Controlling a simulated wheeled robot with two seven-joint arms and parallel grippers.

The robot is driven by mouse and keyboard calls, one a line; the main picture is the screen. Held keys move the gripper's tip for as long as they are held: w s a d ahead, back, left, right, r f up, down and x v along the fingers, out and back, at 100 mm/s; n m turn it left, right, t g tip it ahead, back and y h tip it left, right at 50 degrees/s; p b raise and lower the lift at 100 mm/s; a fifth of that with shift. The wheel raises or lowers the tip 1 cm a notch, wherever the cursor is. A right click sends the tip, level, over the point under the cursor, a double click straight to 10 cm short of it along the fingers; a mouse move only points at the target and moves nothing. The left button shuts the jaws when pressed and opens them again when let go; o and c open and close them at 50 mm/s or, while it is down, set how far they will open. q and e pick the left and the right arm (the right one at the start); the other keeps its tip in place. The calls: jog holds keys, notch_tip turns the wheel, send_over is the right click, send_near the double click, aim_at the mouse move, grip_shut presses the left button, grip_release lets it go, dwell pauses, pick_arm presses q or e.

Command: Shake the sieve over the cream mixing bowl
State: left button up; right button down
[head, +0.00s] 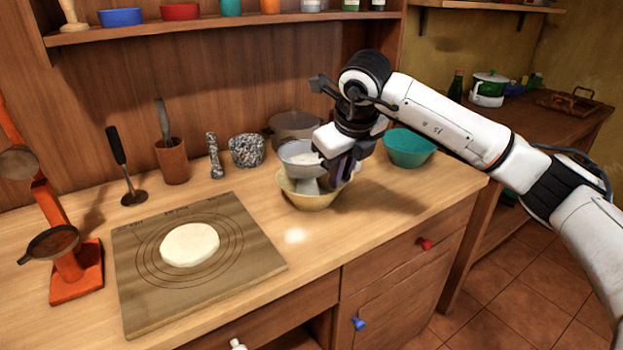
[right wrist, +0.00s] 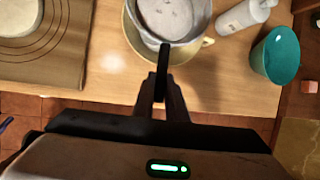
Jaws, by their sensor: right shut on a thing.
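The sieve (head: 299,155) is a grey metal cup with white flour in it, held above the cream mixing bowl (head: 312,200). In the right wrist view the sieve (right wrist: 174,16) covers most of the bowl (right wrist: 207,46), whose rim shows around it. My right gripper (head: 345,171) is shut on the sieve's dark handle (right wrist: 162,72); its fingers (right wrist: 162,103) sit either side of it. A pale stream shows between sieve and bowl. A white flour patch (head: 295,236) lies on the counter in front of the bowl. My left gripper is not in view.
A pastry board (head: 135,262) with a dough disc (head: 189,245) lies left of the bowl. A teal bowl (head: 409,150) stands to the right, a grey pot (head: 294,128) behind. An orange stand (head: 75,279) holding strainers is at far left. A white bottle (right wrist: 240,16) stands close right of the bowl.

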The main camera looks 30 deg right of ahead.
jog(key=d, duration=0.3)
jog(key=shift+w, duration=0.1)
dwell(5.9)
jog(key=shift+r, duration=0.1)
